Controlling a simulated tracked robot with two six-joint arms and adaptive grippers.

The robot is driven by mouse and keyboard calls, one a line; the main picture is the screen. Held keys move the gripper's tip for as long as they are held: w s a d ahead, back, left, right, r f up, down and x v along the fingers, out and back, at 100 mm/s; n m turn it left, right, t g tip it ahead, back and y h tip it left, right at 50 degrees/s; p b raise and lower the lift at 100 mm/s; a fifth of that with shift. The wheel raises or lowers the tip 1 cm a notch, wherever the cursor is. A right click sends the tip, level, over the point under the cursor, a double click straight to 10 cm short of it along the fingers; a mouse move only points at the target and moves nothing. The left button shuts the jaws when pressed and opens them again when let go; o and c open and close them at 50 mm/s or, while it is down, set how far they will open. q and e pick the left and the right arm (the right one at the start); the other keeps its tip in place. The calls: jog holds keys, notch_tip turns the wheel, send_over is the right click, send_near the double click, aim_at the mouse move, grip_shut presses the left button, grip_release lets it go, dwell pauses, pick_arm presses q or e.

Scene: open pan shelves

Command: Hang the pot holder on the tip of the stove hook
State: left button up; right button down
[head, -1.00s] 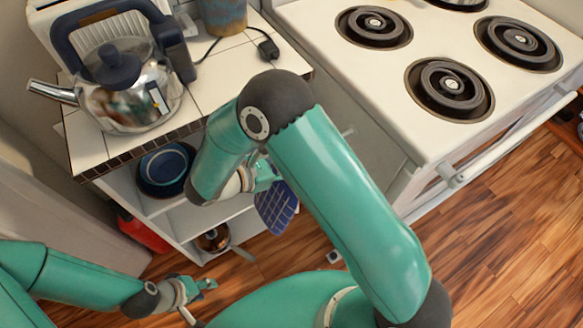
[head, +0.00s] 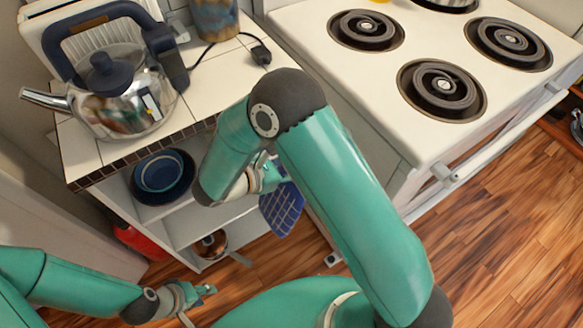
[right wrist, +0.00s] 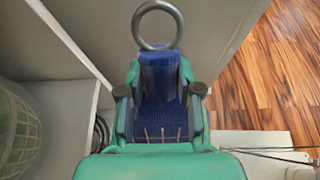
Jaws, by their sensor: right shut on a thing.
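The blue checked pot holder (head: 283,211) hangs from my right gripper (head: 268,172), between the counter shelves and the stove's side. In the right wrist view, the pot holder (right wrist: 160,85) is pinched between the two fingers of my right gripper (right wrist: 160,100). A metal ring (right wrist: 157,25) stands out from its far end, and no hook shows through it. The stove (head: 400,120) is to the right, and my right arm covers part of its side. I cannot make out the stove hook. My left gripper (head: 207,290) is low at left, apart from everything, its fingers too small to judge.
The tiled counter (head: 205,85) holds a shiny kettle (head: 120,95). Open shelves below hold blue bowls (head: 162,172) and a pan (head: 212,245). A red object (head: 140,240) stands at the lower left. Wooden floor (head: 480,240) lies clear in front of the stove.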

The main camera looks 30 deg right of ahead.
jog(key=d+f+b, duration=0.1)
jog(key=d+b, duration=0.1)
jog(key=d, duration=0.7)
jog(key=shift+w, duration=0.35)
jog(key=shift+f, duration=0.1)
dwell(0.6)
jog(key=c, duration=0.7)
grip_release()
jog(key=shift+a, duration=0.35)
jog(key=shift+p+v, duration=0.5)
jog(key=shift+v, duration=1.4)
jog(key=shift+a+r, duration=0.1)
jog(key=shift+r, duration=0.1)
